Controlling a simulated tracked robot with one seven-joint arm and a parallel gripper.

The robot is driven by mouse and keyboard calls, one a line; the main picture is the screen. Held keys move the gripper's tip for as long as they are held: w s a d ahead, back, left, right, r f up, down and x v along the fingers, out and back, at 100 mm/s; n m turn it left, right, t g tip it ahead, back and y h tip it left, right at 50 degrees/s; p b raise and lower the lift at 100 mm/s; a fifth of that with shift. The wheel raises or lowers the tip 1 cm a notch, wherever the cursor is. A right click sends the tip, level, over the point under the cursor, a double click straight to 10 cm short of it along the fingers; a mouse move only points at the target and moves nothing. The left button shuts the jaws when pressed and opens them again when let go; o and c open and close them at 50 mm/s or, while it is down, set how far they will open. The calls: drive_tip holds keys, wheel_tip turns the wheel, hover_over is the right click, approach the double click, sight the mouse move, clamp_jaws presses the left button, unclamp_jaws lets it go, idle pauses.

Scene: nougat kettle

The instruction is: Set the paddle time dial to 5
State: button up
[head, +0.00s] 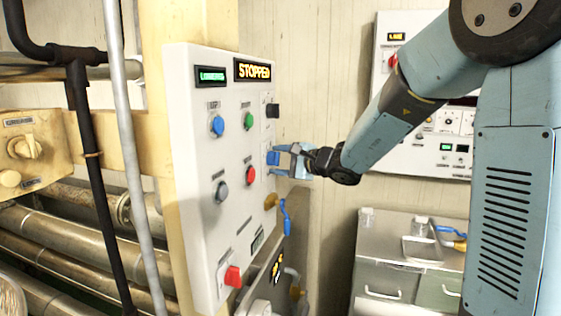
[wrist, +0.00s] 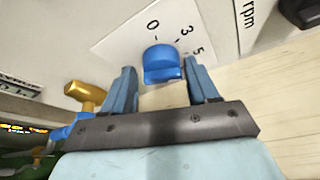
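A blue dial knob (wrist: 162,62) sits on a white scale plate (wrist: 125,38) marked 0, 3 and 5 in the wrist view. The plate's name is not readable, and I cannot tell which mark the knob points to. In the head view the blue knob (head: 272,158) is on the right side face of the white control panel (head: 190,150). My gripper (wrist: 161,76) is open, with one finger on each side of the knob and gaps visible between. In the head view my gripper (head: 284,157) reaches the knob from the right.
A black knob (head: 272,110) is above the dial on the same face. A yellow valve with a blue handle (head: 286,215) hangs just below my gripper. The panel front has several buttons, a red switch (head: 233,276) and a STOPPED display (head: 253,70). A cabinet (head: 400,250) stands right.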

drive_tip(key=shift+o, duration=0.8)
drive_tip(key=shift+d+r, duration=0.1)
drive_tip(key=shift+d, duration=0.1)
drive_tip(key=v, duration=1.3)
drive_tip(key=shift+s+d, duration=0.15)
drive_tip(key=shift+s, duration=0.05)
